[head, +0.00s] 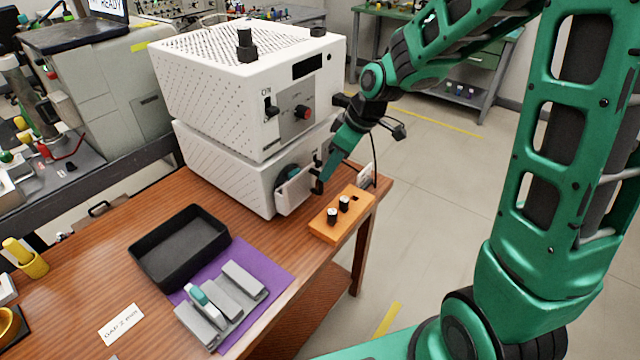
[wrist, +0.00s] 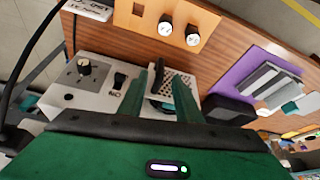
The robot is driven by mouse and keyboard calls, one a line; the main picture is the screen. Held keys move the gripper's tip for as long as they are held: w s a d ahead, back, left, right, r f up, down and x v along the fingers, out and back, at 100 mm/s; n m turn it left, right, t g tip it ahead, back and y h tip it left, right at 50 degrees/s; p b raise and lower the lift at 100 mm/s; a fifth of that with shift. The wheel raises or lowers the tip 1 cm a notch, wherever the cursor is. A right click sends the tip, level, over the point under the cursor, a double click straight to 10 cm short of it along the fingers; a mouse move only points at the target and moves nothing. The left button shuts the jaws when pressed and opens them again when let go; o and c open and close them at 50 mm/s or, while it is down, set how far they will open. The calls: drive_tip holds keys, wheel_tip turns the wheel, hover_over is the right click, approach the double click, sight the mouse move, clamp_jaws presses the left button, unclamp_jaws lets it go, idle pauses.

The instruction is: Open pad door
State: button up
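The pad door is a small white panel (head: 296,192) on the front of the lower white machine housing (head: 225,165). It stands out from the housing at an angle, with a round teal part (head: 288,172) behind it. My gripper (head: 318,186) is at the door's right edge. In the wrist view my gripper's two green fingers (wrist: 168,80) are apart, with part of a white perforated surface (wrist: 172,84) showing between and beyond them. Whether a finger touches the door cannot be told. The door's hinge is hidden.
An orange block with two black-and-white knobs (head: 335,213) sits at the table's right edge, close to my gripper. A black tray (head: 180,250) and a purple mat (head: 275,272) with grey holders lie in front. A black cable (head: 374,160) hangs beside my arm.

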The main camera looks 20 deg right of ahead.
sight(321, 190)
drive_tip(key=x, duration=0.7)
drive_tip(key=shift+f, duration=0.3)
clamp_jaws()
